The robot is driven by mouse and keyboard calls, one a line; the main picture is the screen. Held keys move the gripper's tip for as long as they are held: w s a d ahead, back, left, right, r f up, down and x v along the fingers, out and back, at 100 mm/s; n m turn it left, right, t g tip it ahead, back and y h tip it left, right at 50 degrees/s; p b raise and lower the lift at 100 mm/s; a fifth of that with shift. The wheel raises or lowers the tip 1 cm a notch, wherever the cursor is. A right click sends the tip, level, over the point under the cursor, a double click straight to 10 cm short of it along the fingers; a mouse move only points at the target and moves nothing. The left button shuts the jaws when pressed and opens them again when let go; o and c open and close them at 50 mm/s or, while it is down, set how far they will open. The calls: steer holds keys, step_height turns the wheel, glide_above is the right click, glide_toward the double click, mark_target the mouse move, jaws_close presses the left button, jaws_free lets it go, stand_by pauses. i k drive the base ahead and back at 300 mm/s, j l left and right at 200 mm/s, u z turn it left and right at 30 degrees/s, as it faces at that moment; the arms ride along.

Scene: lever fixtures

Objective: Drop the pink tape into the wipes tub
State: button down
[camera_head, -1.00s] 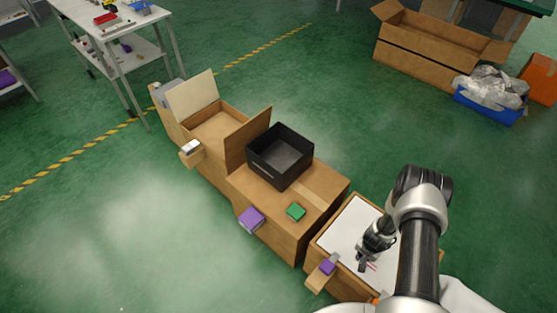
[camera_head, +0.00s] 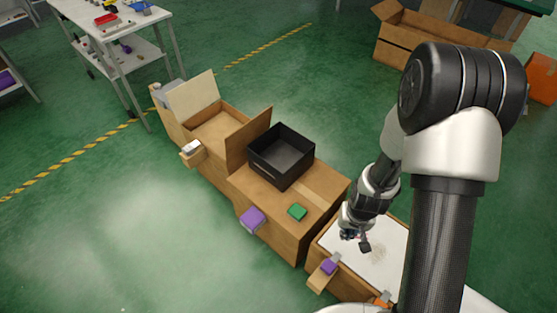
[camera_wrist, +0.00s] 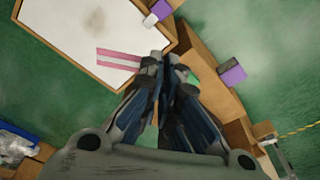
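The pink tape (camera_wrist: 118,58) shows in the wrist view as a pink strip with a pale stripe, running to my fingertips. My gripper (camera_wrist: 162,60) appears shut on its end, and the fingers hide that end. In the head view my gripper (camera_head: 357,241) is above the white-topped box, and the tape is too small to make out clearly there. No tub is marked as a wipes tub. A black open tub (camera_head: 281,155) stands upright on the cardboard box, left of and beyond my gripper, and looks empty.
The white top (camera_head: 385,265) is bare except for a grey patch. Purple blocks (camera_head: 252,219) sit on the box fronts. A raised flap (camera_head: 248,140) stands left of the tub.

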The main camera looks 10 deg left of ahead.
mark_target(270, 162)
steer(key=j+z, duration=0.25)
steer(key=j, duration=1.85)
steer(key=i+j+z, duration=0.1)
steer(key=i+j, duration=0.2)
steer(key=i+j+z, duration=0.1)
steer(key=i+j, duration=0.15)
steer(key=j, duration=0.2)
steer(key=i+j+z, duration=0.1)
steer(key=i+j, duration=0.2)
steer(key=i+j+z, duration=0.1)
steer(key=i+j, duration=0.15)
steer(key=j, duration=0.3)
steer(key=i, duration=0.2)
